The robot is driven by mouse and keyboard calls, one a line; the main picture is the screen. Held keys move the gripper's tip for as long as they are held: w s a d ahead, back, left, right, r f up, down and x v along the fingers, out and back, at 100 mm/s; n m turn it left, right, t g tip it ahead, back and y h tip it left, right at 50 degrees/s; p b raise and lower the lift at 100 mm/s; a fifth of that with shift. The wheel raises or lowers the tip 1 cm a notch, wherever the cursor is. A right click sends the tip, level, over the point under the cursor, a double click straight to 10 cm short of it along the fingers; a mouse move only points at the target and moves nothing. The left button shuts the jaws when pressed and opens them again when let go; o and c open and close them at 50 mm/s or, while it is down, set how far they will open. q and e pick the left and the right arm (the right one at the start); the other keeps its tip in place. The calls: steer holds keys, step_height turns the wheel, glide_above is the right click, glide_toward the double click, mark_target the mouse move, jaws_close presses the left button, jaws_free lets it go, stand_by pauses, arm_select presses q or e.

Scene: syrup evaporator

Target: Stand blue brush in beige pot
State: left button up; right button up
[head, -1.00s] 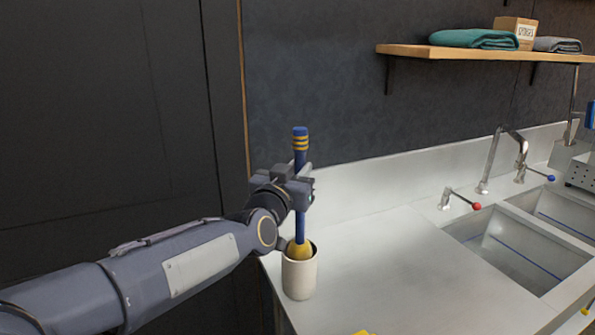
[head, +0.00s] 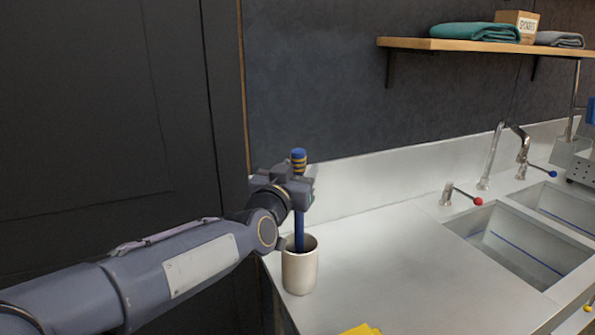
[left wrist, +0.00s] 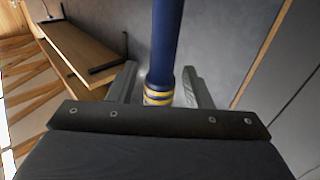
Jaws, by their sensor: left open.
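The blue brush (head: 299,230) with yellow bands near its handle top stands nearly upright, its lower end inside the beige pot (head: 300,272). Its head is hidden by the pot's walls. The pot stands upright on the steel counter near its left end. My left gripper (head: 301,189) is around the upper handle, above the pot, with its jaws open. In the left wrist view the brush handle (left wrist: 165,50) passes between the two fingers (left wrist: 158,88), with gaps on both sides. My right gripper is not in view.
The steel counter (head: 390,265) is clear to the right of the pot. A yellow item (head: 362,329) lies at the bottom edge. Sinks (head: 515,245) with taps are at the right. A wooden shelf (head: 470,46) with folded cloths and a box hangs above.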

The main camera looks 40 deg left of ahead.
arm_select(q)
steer(key=shift+s, duration=0.1)
steer(key=b+v, duration=0.1)
steer(key=v, duration=0.6)
steer(key=shift+s, duration=0.35)
steer(key=shift+d, duration=0.1)
stand_by(0.4)
steer(key=s+d+f+m+g+h+p, duration=0.1)
steer(key=s+d+f+g+h, duration=0.3)
steer(key=f, duration=0.6)
steer(key=s+d+f+g+h+p, duration=0.2)
steer(key=s+d+f+g+h, duration=0.3)
steer(key=s+d+f, duration=0.6)
steer(key=d+g, duration=0.1)
steer(key=g, duration=0.1)
steer(key=shift+d+m+g+h, duration=0.2)
steer(key=shift+m+g+h, duration=0.1)
steer(key=shift+m+g, duration=0.1)
